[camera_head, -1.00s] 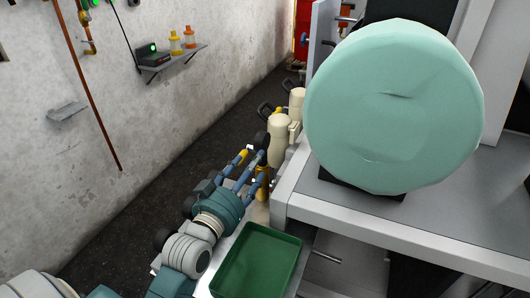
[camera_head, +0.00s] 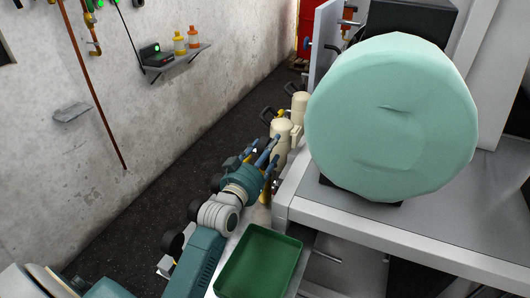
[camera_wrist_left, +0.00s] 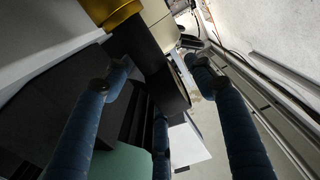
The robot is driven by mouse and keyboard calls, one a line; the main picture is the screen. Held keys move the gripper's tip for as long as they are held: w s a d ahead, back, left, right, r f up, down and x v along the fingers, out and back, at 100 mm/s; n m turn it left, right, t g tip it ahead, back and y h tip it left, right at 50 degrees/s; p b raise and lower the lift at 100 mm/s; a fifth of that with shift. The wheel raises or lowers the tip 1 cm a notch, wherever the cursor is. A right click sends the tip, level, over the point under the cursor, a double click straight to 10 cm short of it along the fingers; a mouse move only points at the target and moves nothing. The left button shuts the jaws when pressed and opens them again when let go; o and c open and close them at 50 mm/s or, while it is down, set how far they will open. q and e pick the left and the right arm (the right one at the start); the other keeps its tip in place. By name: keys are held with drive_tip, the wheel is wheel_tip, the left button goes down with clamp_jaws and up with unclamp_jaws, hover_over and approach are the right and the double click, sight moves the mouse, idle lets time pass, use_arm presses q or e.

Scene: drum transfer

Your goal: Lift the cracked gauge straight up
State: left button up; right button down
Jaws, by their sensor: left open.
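In the head view the gripper covers this spot, and I cannot pick out the gauge. My right gripper is not in view.
A large mint-green drum (camera_head: 390,120) stands on the grey bench (camera_head: 400,225), close right of the cylinders. The dark floor strip (camera_head: 140,200) along the wall is clear.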

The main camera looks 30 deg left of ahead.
use_arm(q)
drive_tip(key=shift+s, duration=0.1)
drive_tip(key=c, duration=1.2)
clamp_jaws()
drive_tip(key=shift+r, duration=0.1)
